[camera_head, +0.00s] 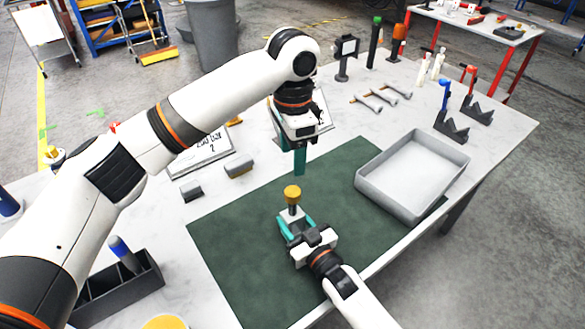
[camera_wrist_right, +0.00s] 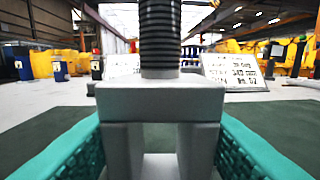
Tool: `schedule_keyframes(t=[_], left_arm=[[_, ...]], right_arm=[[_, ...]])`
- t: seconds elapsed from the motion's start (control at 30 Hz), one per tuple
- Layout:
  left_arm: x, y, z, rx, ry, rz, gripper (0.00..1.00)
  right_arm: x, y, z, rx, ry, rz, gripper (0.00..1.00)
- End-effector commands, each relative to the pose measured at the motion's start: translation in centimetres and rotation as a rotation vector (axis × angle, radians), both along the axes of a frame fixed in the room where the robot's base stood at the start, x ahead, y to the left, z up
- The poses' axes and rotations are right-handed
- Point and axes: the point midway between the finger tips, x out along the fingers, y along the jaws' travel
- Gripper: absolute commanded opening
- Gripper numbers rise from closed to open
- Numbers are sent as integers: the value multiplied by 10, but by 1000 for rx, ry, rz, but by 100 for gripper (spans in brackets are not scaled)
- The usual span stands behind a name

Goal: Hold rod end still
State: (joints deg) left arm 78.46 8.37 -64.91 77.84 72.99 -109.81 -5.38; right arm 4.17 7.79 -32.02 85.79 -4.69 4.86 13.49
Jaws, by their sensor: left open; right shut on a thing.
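The rod end is a grey forked block (camera_wrist_right: 160,103) with a dark threaded rod (camera_wrist_right: 160,38) rising upright from it in the right wrist view. In the head view, the grey piece (camera_head: 293,213) stands on the green mat (camera_head: 240,262) with a yellow-brown knob-like top (camera_head: 292,194) above it. My right gripper (camera_head: 291,226) is shut on the rod end, its teal fingers on both sides. My left gripper (camera_head: 299,162) is open and empty above and behind the yellow top, apart from it. The head view does not show the gap between its fingers.
A grey tray (camera_head: 364,184) sits at the mat's right. A dark divided box (camera_head: 118,285) is front left.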

Motion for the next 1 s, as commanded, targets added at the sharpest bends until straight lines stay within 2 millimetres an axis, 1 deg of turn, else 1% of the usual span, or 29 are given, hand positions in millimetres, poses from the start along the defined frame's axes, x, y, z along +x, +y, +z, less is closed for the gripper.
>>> schedule_keyframes(t=[0.03, 0.13, 0.43, 0.47, 0.5, 0.57, 0.6, 0.87, 1.0], left_arm=[[0, 0, 5, 0, 0, 0, 57], [0, 0, 11, 0, 0, 0, 57], [0, 0, 13, 1, 0, 0, 57], [0, 0, 13, 1, 0, 0, 57], [0, 0, 13, 1, 0, 0, 57], [0, 0, 13, 1, 0, 0, 57], [0, 0, 12, 1, 0, 0, 57], [0, 0, 12, 1, 0, 0, 57], [0, 0, 11, 1, 0, 0, 57]], right_arm=[[0, 0, 0, 0, 0, 0, 0], [0, 0, 0, 0, 0, 0, 0], [0, 0, 0, 0, 0, 0, 0], [0, 0, 0, 0, 0, 0, 50], [0, 0, 0, 0, 0, 0, 57], [0, 0, 0, 0, 0, 0, 66], [0, 0, 0, 0, 0, 0, 71], [0, 0, 0, 0, 0, 0, 71], [-9, -6, -2, -1, 2, 0, 71]])
